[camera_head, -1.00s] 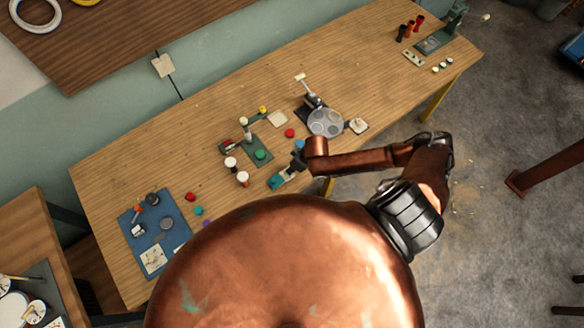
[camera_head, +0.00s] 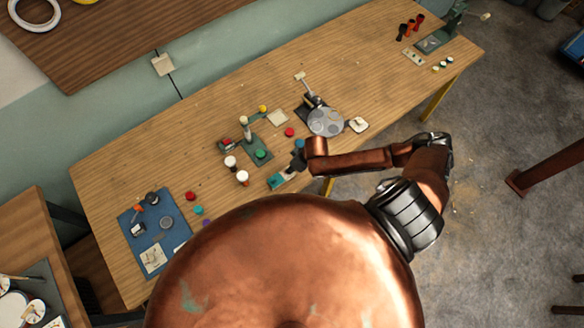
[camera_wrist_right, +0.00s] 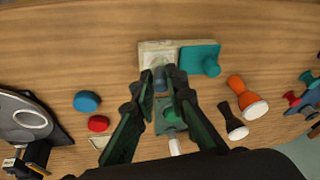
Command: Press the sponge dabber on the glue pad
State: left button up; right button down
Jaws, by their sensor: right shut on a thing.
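My right gripper (camera_wrist_right: 160,82) is shut on a dark blue-grey cylindrical piece, which I take to be the sponge dabber (camera_wrist_right: 160,80). The fingers hide much of it. The glue pad (camera_wrist_right: 156,52) is a cream block beside an open teal lid (camera_wrist_right: 199,55). The dabber is over or at the pad's near edge in the right wrist view; I cannot tell whether it touches. In the head view my right gripper (camera_head: 298,161) is beside the pad, whose teal lid (camera_head: 276,181) shows at the table's front edge. My left gripper is in neither view.
A green stand (camera_head: 257,151) is behind the gripper. Blue (camera_wrist_right: 87,101) and red (camera_wrist_right: 98,123) round pieces lie opposite. A grey round plate (camera_head: 325,122) stands further right.

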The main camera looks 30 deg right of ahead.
jog(key=shift+s+f+p, duration=0.1)
jog(key=shift+s+p, duration=0.05)
jog(key=shift+p, duration=0.25)
dwell(1.4)
notch_tip(320, 180, up, 7)
jog(key=p, duration=0.8)
dwell(0.4)
jog(key=shift+w, duration=0.25)
